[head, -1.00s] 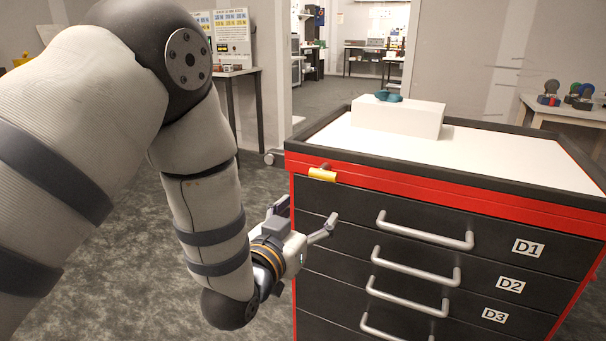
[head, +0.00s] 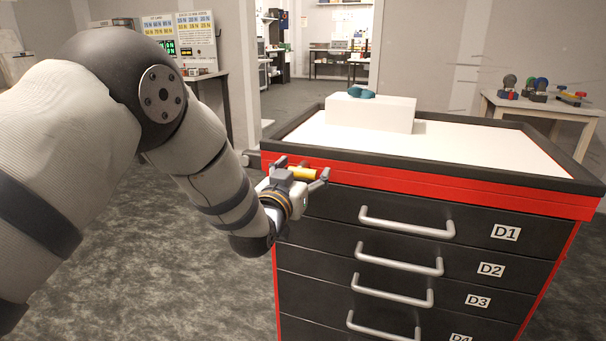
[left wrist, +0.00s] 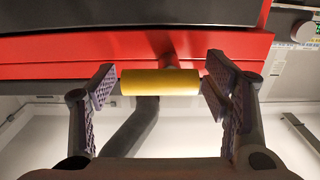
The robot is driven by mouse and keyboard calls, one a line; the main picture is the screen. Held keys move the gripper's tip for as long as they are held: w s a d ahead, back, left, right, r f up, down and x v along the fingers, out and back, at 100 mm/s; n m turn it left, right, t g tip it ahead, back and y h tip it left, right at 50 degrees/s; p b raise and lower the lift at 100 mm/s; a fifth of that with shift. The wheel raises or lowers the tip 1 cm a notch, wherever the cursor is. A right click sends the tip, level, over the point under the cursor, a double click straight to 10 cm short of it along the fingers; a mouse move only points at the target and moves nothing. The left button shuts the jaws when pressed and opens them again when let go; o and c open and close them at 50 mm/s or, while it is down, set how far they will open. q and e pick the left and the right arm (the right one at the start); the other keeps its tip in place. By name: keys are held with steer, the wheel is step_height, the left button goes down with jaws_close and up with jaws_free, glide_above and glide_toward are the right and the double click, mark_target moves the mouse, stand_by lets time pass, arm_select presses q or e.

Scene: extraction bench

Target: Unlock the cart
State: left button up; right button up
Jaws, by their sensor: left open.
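The cart (head: 340,212) is red and black with a white top and stands in front of me on the right. A yellow cylindrical handle (head: 301,174) sticks out from the red band at its upper left corner. In the left wrist view the yellow handle (left wrist: 160,82) lies crosswise, joined to the red band by a short stem. My left gripper (head: 302,170) is at the handle, its fingers open. In the left wrist view one finger pad is at each end of the handle, close to it; I cannot tell whether they touch. My right gripper is not in view.
A white block (head: 370,110) with a teal object (head: 361,92) on it stands on the cart top. Drawers with silver handles (head: 406,223) are below the red band. A table (head: 545,108) with coloured items is at the back right. The floor (head: 130,270) on the left is clear.

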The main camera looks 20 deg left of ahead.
arm_select(q)
steer(key=c, duration=1.2)
steer(key=shift+r, duration=0.1)
